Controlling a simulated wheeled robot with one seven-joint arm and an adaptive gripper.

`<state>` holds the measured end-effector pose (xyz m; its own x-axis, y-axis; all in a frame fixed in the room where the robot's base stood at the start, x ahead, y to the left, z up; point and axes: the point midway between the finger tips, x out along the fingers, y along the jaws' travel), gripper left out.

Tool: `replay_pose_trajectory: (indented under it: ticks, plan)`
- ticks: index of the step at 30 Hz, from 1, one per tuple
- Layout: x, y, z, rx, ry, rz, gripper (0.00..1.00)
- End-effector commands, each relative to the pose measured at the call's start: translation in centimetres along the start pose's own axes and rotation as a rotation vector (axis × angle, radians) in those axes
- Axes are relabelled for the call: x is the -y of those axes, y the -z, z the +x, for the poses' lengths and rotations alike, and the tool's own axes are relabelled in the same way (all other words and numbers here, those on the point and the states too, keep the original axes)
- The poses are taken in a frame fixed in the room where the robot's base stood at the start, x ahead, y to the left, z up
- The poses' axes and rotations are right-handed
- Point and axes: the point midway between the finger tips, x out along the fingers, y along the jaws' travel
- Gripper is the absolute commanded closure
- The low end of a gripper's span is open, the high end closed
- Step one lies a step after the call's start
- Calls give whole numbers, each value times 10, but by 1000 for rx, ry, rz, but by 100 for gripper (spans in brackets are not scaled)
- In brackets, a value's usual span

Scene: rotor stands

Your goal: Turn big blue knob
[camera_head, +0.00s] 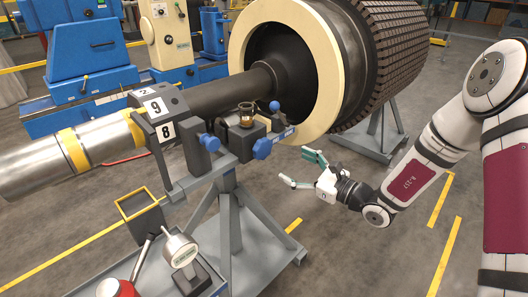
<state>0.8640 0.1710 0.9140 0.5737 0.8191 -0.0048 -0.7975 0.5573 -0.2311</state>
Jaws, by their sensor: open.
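Several blue knobs show on the stand that bears the rotor shaft. A blue lobed knob (262,149) sits low on the stand's front, left of my gripper. A blue cylindrical knob (209,142) is further left on the bracket. A small blue ball knob (274,105) stands higher up. I cannot tell for sure which one is the big blue knob. My gripper (293,167) is open and empty, to the right of and a little below the lobed knob. It appears apart from all the knobs.
The grey stand (232,215) and the rotor shaft (225,92) fill the middle. The cream ring of the rotor (318,110) is above my gripper. Open floor lies below and right of my gripper.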

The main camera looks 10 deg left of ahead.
Motion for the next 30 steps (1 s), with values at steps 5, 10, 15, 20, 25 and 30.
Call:
replay_pose_trajectory:
  ticks: [5, 10, 15, 20, 25, 30]
  plan:
    - [8, 17, 3, -6, 52, 38, 21]
    - [9, 16, 21, -4, 51, 37, 21]
    - [10, 17, 53, -4, 50, 37, 21]
    - [12, 17, 85, -5, 50, 36, 21]
    - [13, 17, 113, -4, 51, 37, 21]
    - [15, 18, 131, -5, 51, 37, 21]
